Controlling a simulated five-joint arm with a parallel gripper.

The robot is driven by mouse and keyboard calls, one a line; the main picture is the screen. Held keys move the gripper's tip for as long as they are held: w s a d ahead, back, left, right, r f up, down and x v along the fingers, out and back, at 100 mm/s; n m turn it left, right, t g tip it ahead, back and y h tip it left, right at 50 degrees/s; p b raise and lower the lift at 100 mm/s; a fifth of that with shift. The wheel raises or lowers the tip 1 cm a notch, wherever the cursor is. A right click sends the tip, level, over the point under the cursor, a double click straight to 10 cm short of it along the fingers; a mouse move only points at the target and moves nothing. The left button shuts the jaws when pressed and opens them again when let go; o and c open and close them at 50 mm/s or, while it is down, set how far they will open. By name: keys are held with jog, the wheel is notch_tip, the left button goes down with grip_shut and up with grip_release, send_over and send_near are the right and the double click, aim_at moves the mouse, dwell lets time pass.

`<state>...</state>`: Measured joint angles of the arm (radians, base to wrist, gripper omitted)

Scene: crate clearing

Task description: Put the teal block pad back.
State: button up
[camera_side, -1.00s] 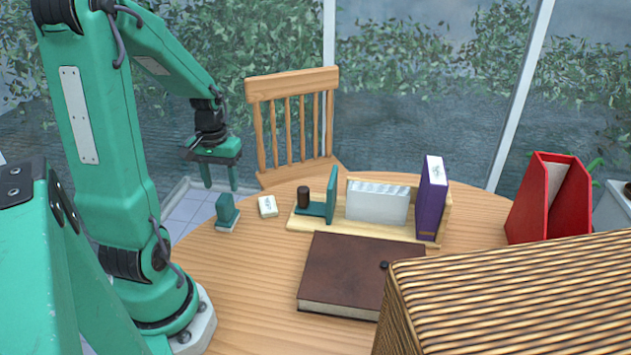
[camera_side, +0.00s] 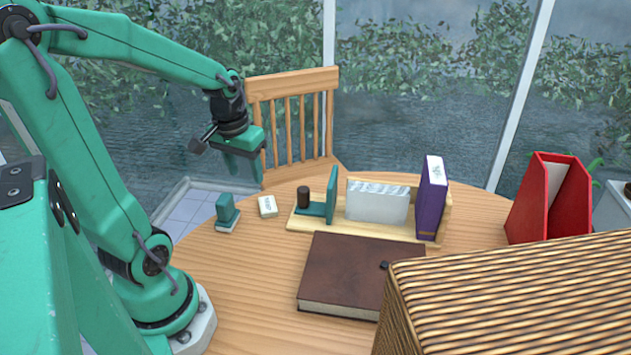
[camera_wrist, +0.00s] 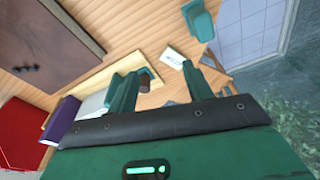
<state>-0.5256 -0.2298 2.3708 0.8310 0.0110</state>
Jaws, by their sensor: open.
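The teal block pad (camera_side: 227,210), a teal block on a pale grey base, stands upright on the table at the left edge. It also shows at the top of the wrist view (camera_wrist: 199,20). My gripper (camera_side: 243,170) is open and empty, high above the table near the chair, above and a little right of the block pad. In the wrist view its two fingers (camera_wrist: 168,78) are spread with nothing gripped between them. A small white labelled block (camera_side: 267,206) lies just right of the block pad.
A wooden rack (camera_side: 300,223) holds a dark cylinder, a teal upright piece, a white box and a purple binder (camera_side: 432,200). A brown book (camera_side: 345,270) lies in front. A red file holder (camera_side: 550,200) and a wicker crate (camera_side: 510,300) are right. Bare table lies left of the book.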

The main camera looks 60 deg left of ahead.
jog(key=s+d+r+m+t+h, duration=0.1)
jog(key=d+r+m, duration=0.4)
jog(key=d, duration=0.9)
notch_tip(320, 180, up, 3)
jog(key=s+t, duration=0.1)
jog(key=t, duration=0.1)
jog(key=shift+s+d+m+t, duration=0.2)
jog(key=shift+d+m+t, duration=0.05)
jog(key=shift+m+t, duration=0.15)
